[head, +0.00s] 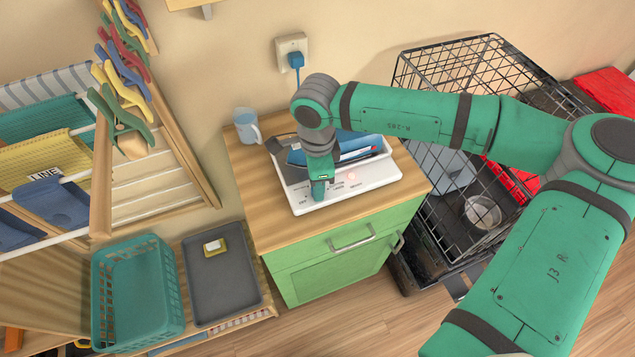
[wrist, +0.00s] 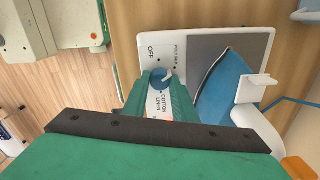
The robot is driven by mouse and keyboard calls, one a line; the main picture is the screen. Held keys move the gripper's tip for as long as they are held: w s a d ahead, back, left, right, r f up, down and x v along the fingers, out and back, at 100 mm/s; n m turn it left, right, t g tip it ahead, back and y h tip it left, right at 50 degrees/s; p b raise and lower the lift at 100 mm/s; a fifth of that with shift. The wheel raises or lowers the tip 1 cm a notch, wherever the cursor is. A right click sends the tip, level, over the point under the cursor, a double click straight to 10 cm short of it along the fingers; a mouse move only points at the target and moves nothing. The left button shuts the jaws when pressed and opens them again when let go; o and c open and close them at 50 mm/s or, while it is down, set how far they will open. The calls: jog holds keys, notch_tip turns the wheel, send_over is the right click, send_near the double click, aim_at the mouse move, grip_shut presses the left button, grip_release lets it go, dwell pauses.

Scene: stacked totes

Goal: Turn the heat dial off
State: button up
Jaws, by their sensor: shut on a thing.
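A white appliance base (head: 383,176) stands on the wooden top of a green cabinet. In the wrist view, its white panel (wrist: 143,52) is printed OFF, POLY-SILK, COTTON and LINEN. My gripper (wrist: 158,90) is shut on the dial, a green finger on either side. In the head view my gripper (head: 319,190) comes down over the panel and hides the dial. A small red light glows on the base near it.
A blue iron (head: 355,145) rests on the base, beside my gripper. A mug (head: 247,126) stands at the cabinet's back left. A wire crate (head: 440,190) is close on the right. A teal basket (head: 135,292) and a grey tray (head: 220,285) lie lower left.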

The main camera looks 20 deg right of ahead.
jog(key=n, duration=0.5)
jog(key=shift+n, duration=0.3)
jog(key=n, duration=0.5)
jog(key=shift+n, duration=0.3)
jog(key=o, duration=1.1)
jog(key=shift+w, duration=0.1)
jog(key=shift+c, duration=0.2)
jog(key=shift+w, duration=0.1)
